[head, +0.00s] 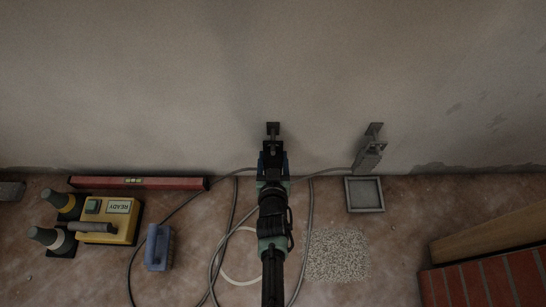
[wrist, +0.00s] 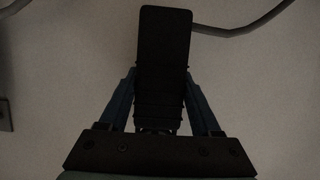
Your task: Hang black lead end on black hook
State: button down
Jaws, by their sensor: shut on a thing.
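My gripper (head: 272,166) is shut on the black lead end (head: 270,148), just in front of the wall. In the wrist view the black lead end (wrist: 163,62) is a dark block between the two blue fingers of my gripper (wrist: 162,100). The black hook (head: 273,127) is a small dark piece on the wall, directly above the lead end in the head view. Its lower part is hidden behind the lead end, so I cannot tell whether they touch. A grey cable (wrist: 240,30) runs behind the lead end in the wrist view.
A grey lead end (head: 368,156) is at a second wall hook (head: 375,129) to the right. Below are a grey tray (head: 349,196) and pale gravel (head: 338,255). A yellow box (head: 122,224), red level (head: 165,183), blue brush (head: 158,250) and looping cables lie left and below. Bricks (head: 480,287) stand right.

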dwell(0.5)
grip_release()
jog(key=shift+s, duration=0.1)
jog(key=shift+s, duration=0.3)
jog(key=p+v, duration=0.5)
jog(key=v, duration=0.7)
jog(key=shift+r, duration=0.25)
